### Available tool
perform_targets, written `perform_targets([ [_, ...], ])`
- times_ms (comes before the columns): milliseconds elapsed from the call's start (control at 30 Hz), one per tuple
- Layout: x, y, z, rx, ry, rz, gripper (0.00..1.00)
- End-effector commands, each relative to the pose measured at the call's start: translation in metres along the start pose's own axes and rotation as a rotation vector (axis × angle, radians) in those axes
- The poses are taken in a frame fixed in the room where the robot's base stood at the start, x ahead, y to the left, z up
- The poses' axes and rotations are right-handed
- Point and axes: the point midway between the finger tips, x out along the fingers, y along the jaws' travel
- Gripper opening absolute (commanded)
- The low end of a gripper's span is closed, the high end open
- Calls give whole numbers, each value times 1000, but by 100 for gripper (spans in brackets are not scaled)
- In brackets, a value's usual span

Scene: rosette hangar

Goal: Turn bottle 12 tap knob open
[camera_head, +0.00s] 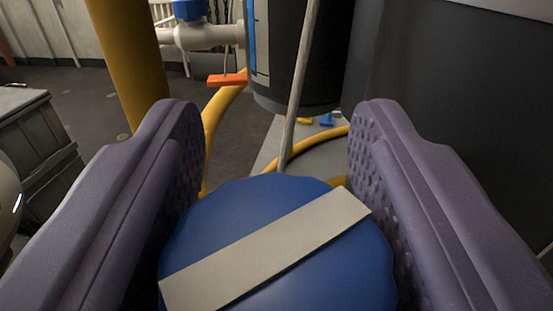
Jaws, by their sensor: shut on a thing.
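A round blue knob (225,225) with a pale bar (270,248) across its face fills the lower middle of the camera_head view. The bar slants up to the right. My gripper (277,150) has its two purple, dimpled fingers on either side of the knob and is shut on it. The knob's lower edge is cut off by the frame. The tap body and the bottle under the knob are hidden, and no number 12 label shows.
A dark cylinder (300,60) stands ahead, with a white pipe (208,37) and an orange handle (227,79) at its left. A yellow post (128,60) and yellow hose (215,115) are left of centre. A grey crate (40,150) stands far left; dark panelling fills the right.

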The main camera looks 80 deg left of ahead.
Motion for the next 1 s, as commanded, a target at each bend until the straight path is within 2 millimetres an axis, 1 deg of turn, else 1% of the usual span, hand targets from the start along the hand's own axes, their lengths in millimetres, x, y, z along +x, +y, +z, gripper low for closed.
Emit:
perform_targets([
  [233, 0, 0, -1, -3, 1, 0, 20],
  [267, 0, 0, -2, -3, 1, 0, 55],
  [300, 0, 0, -1, -3, 0, 0, 64],
  [333, 0, 0, -1, -2, 0, 0, 71],
  [567, 0, 0, -1, -1, 0, 1, 72],
  [667, -3, 0, -1, -1, 0, 2, 72],
  [767, -15, 1, -1, -1, -1, 3, 72],
  [1000, -60, 0, -1, -3, 3, 3, 72],
])
